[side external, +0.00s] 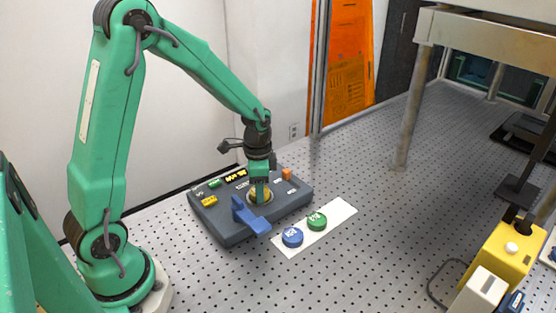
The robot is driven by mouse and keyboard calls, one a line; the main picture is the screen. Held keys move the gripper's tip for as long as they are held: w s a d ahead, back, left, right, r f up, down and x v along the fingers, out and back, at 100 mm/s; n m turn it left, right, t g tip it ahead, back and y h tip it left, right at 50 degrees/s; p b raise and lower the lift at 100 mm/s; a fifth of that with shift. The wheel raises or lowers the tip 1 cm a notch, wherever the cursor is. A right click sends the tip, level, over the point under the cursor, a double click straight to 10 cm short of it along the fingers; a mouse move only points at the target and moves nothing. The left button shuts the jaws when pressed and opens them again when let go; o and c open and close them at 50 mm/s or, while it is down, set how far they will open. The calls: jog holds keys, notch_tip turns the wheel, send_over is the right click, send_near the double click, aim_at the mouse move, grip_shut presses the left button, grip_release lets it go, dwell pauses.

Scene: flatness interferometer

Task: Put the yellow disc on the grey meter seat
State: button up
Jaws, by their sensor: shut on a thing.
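My gripper (260,187) points down over the dark grey meter (221,235), shut on the yellow disc (254,195). The disc shows only partly between and behind my fingers. It is at the round, light-rimmed seat (262,204) on the meter's top. I cannot tell whether the disc rests fully in the seat or is just above it.
A white strip (340,212) in front holds a blue disc (292,237) and a green disc (317,221). A yellow device (508,255) stands at right. The perforated table between is clear.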

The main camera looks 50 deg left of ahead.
jog(key=shift+f, duration=0.3)
jog(key=shift+f, duration=0.4)
jog(key=shift+s, duration=0.1)
jog(key=o, duration=0.9)
jog(key=shift+o, duration=0.3)
jog(key=shift+r, duration=0.1)
jog(key=shift+o, duration=0.2)
jog(key=shift+r, duration=0.45)
notch_tip(320, 180, up, 12)
jog(key=shift+r, duration=0.2)
